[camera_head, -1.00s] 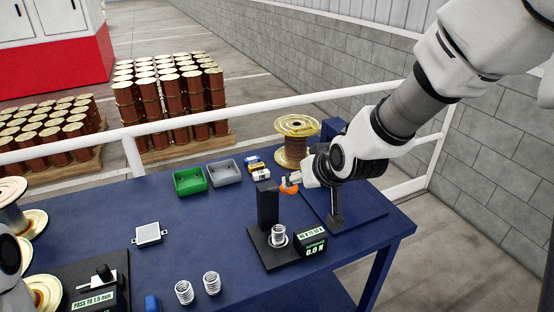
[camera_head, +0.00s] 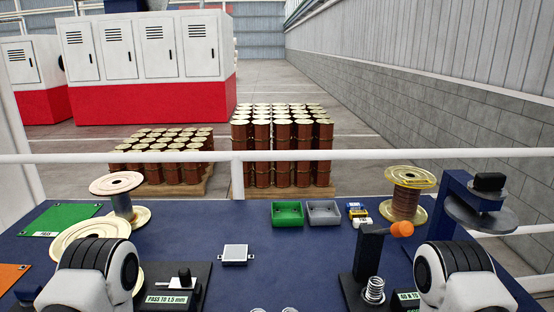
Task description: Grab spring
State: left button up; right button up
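A coiled metal spring (camera_head: 375,289) stands upright on the black test stand (camera_head: 368,248) at the lower right. The tops of two more springs, a left one (camera_head: 258,310) and a right one (camera_head: 289,310), just show at the bottom edge; the rest of them is cut off. White and black links of my left and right arms show at the lower left and lower right. Neither gripper shows, so I cannot see whether they hold anything.
A green bin (camera_head: 287,214) and a grey bin (camera_head: 323,213) stand toward the back of the blue table. A copper-wound spool (camera_head: 408,196) is behind the stand. A small square plate (camera_head: 235,254) lies mid-table. A pass gauge (camera_head: 180,283) sits near my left arm. A white rail (camera_head: 350,156) runs behind.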

aim_at(375, 289)
jog(key=k+j+z, duration=0.1)
jog(key=j+z, duration=0.2)
jog(key=z, duration=0.15)
jog(key=k+j+z, duration=0.1)
jog(key=j+z, duration=0.2)
jog(key=z, duration=0.2)
